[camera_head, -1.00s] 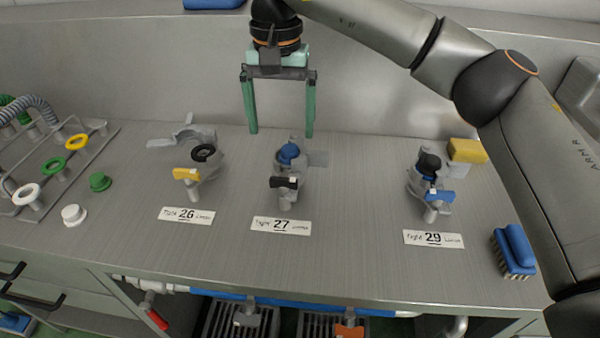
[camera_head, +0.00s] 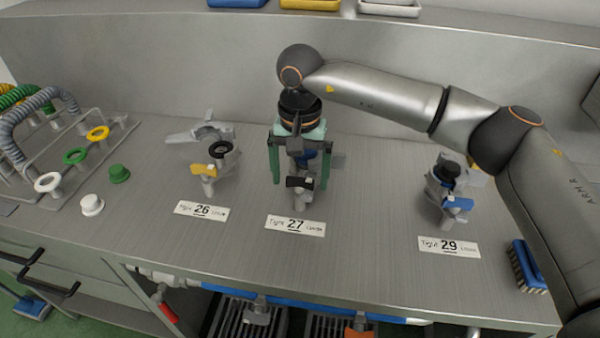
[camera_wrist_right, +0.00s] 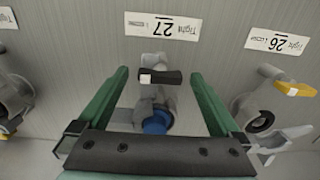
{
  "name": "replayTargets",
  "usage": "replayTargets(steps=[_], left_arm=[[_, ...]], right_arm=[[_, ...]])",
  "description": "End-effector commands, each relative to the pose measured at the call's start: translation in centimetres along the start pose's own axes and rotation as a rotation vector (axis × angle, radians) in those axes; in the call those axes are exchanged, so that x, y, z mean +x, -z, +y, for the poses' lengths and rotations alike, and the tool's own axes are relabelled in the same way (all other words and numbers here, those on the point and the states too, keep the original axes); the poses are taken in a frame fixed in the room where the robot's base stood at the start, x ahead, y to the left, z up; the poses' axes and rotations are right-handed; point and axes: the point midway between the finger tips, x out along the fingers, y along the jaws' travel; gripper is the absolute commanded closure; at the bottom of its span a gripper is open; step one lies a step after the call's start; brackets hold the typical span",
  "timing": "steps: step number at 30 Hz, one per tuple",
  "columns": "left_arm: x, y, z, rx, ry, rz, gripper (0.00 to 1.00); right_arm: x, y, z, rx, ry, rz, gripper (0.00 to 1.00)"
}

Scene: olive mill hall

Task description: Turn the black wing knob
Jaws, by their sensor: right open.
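The black wing knob (camera_head: 299,182) sits on the front of the grey fitting behind the label "27" (camera_head: 295,225). In the right wrist view the black knob (camera_wrist_right: 160,77) lies crosswise, with a small white mark at one end. The fitting's blue part (camera_wrist_right: 157,122) shows behind it. My right gripper (camera_head: 300,184) is open, its green fingers pointing down on either side of the fitting. In the right wrist view the fingers (camera_wrist_right: 158,78) stand apart left and right of the knob, with gaps on both sides. My left gripper is not in view.
A fitting with a yellow wing knob (camera_head: 204,170) stands left at label "26". One with a blue wing knob (camera_head: 457,203) stands right at label "29". A blue brush (camera_head: 526,267) lies at the right. Hoses and rings on a rack (camera_head: 60,155) stand at the left.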

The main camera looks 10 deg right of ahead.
Motion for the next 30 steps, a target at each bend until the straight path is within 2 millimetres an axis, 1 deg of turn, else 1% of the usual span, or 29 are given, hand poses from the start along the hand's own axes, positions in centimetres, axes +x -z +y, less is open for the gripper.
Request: replayTargets(steps=[3, 25, 26, 30], left_arm=[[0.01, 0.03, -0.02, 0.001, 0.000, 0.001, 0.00], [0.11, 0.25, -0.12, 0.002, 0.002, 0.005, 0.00], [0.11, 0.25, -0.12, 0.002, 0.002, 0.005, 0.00], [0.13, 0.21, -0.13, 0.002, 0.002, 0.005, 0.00]], right_arm=[[0.00, 0.01, 0.01, 0.000, 0.000, 0.000, 0.01], [-0.07, 0.01, 0.00, 0.000, 0.000, 0.000, 0.83], [-0.07, 0.01, 0.00, 0.000, 0.000, 0.000, 0.86], [-0.07, 0.02, 0.00, 0.005, 0.000, 0.000, 0.86]])
